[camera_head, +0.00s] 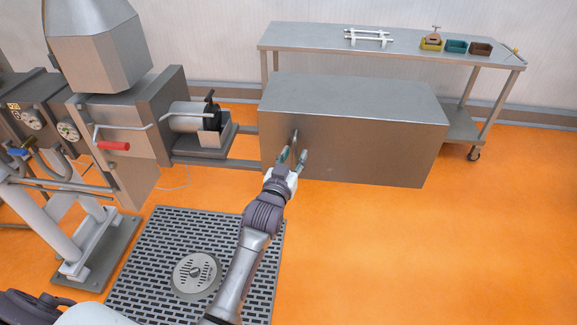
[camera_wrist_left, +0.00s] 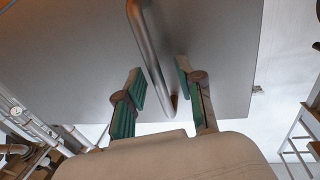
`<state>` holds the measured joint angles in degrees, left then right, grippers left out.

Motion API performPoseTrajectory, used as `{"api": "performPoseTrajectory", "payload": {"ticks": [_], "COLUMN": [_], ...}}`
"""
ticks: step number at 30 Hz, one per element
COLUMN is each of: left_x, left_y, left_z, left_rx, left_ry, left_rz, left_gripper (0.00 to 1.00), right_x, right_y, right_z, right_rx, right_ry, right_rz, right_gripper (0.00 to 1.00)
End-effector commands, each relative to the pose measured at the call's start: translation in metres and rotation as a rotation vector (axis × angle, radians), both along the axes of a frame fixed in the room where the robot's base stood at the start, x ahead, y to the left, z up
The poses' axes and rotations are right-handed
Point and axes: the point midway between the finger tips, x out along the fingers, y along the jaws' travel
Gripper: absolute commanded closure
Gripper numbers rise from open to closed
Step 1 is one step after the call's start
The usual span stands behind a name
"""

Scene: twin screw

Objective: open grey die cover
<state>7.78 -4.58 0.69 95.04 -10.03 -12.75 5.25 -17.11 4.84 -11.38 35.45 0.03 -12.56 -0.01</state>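The grey die cover (camera_head: 375,140) is a large metal box in the middle of the head view, and its plain front face fills the upper part of the left wrist view (camera_wrist_left: 70,60). A bar handle (camera_wrist_left: 148,48) on that face runs between my left fingers; in the head view its upper part (camera_head: 294,137) shows just above the fingertips. My left gripper (camera_head: 293,156) is open at the cover's left front. In the left wrist view its green-padded fingers (camera_wrist_left: 160,82) stand either side of the handle with gaps showing. My right gripper is out of view.
A machine with a red-handled lever (camera_head: 113,146) stands at the left, with a cylinder (camera_head: 190,116) facing the cover. A steel table (camera_head: 310,38) with small bins stands behind. A floor grate (camera_head: 150,245) lies below my arm. Orange floor at the right is clear.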

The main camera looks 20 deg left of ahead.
Motion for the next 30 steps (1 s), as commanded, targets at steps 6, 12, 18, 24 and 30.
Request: {"api": "performPoseTrajectory", "payload": {"ticks": [6, 12, 18, 24, 30], "left_x": [-0.04, -0.082, -0.108, -0.115, -0.114], "left_y": [-0.002, -0.003, -0.005, -0.005, -0.005], "left_z": [-0.002, -0.001, -0.001, 0.0, 0.0], "left_rx": [-0.001, -0.001, -0.001, -0.001, -0.001], "left_ry": [0.002, 0.002, 0.002, 0.0, 0.0], "left_rz": [0.0, 0.0, -0.001, 0.0, 0.0], "left_gripper": [0.63, 0.63, 0.63, 0.63, 0.63], "right_x": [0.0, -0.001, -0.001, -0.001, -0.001], "right_y": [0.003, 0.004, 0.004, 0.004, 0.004], "right_z": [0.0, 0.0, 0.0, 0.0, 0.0], "right_rx": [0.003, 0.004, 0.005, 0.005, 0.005], "right_ry": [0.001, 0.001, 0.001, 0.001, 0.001], "right_rz": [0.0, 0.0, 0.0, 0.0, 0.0], "right_gripper": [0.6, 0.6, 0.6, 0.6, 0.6]}}
